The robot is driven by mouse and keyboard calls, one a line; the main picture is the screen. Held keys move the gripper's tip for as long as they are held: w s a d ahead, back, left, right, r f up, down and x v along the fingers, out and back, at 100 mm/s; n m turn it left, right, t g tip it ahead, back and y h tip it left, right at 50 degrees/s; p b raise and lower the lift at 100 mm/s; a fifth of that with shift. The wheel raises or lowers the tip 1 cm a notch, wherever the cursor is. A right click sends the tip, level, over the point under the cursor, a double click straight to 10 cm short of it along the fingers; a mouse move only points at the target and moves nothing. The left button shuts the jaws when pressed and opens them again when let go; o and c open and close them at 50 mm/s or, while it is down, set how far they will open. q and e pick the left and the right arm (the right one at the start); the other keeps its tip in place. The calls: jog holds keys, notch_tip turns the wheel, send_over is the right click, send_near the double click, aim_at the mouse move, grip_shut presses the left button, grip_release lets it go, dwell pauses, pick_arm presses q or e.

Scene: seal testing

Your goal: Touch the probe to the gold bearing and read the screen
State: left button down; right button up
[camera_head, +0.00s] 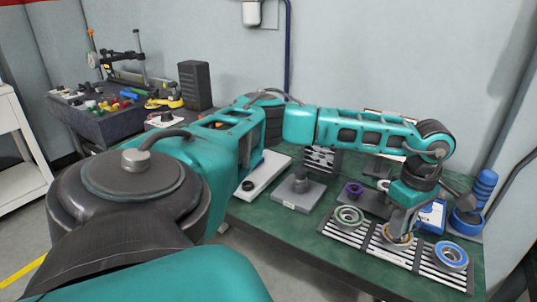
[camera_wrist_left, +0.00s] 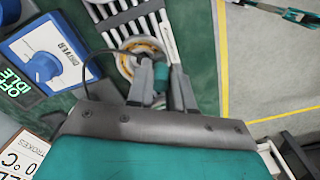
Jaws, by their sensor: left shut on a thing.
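The gold bearing (camera_head: 389,240) sits on the slatted rack (camera_head: 345,234), between two other bearings. In the left wrist view the gold bearing (camera_wrist_left: 147,45) lies just beyond my fingertips, partly covered. My left gripper (camera_head: 400,229) points down at it. In the left wrist view my left gripper (camera_wrist_left: 160,80) is shut on the probe (camera_wrist_left: 161,76), a small teal piece with a dark cable. The probe's tip is hidden, so I cannot tell whether it touches the bearing. A dark screen (camera_wrist_left: 14,88) shows green text, seemingly "OFF" and "IDLE". My right gripper is out of view.
A green-ringed bearing (camera_head: 349,217) and a blue-ringed bearing (camera_head: 450,255) flank the gold one. A blue driver box (camera_wrist_left: 48,52) with a knob stands beside the rack. A blue stacked cylinder (camera_head: 483,188) stands at the right. The wall is close behind.

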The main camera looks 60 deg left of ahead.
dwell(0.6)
pick_arm(q)
jog(key=c, duration=0.9)
grip_release()
jog(key=shift+r+p, duration=2.55)
jog(key=shift+r, duration=1.05)
jog(key=shift+f, duration=0.1)
